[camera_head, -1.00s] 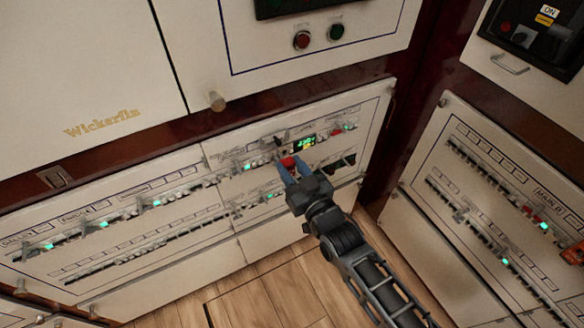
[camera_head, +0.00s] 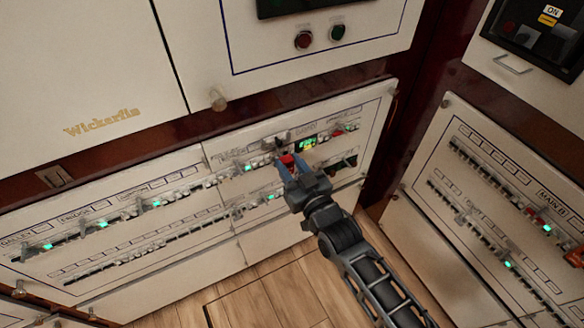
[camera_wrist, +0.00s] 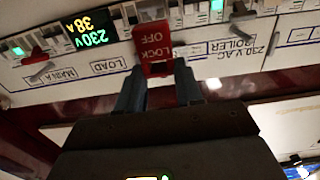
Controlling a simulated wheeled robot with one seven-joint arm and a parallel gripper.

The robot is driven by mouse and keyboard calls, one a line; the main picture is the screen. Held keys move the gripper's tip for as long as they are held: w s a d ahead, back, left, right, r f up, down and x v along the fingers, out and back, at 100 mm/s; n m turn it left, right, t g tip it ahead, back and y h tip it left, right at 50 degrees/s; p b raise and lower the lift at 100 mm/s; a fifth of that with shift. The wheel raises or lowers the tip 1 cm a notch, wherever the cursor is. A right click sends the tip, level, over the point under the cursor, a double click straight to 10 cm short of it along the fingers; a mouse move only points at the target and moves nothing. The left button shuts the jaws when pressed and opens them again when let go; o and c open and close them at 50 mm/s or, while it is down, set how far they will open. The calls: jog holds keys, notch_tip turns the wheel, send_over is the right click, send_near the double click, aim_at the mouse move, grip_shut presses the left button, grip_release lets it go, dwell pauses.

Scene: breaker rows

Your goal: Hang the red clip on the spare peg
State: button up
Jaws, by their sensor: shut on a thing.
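The red clip (camera_wrist: 152,45), marked LOCK OFF, is between the fingers of my gripper (camera_wrist: 160,85) in the wrist view, which shows the panel upside down. In the head view the clip (camera_head: 287,159) is a small red spot at the tips of the blue fingers of my gripper (camera_head: 287,168). My gripper is shut on it, close in front of the breaker row. Whether the clip touches the panel or a breaker, I cannot tell. I cannot make out for certain which fitting is the spare peg.
A lit display (camera_wrist: 90,30) reads 230V and 38A beside the clip. Another red piece (camera_wrist: 36,56) sits near the MAIN A label. Small levers, including a grey one (camera_wrist: 241,18), stick out from the panel. A second breaker panel (camera_head: 480,240) stands at the right.

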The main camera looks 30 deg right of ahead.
aim_at(288, 163)
jog(key=shift+w+b, duration=0.7)
jog(key=shift+w, duration=0.85)
jog(key=o, duration=1.1)
jog(key=s, duration=0.8)
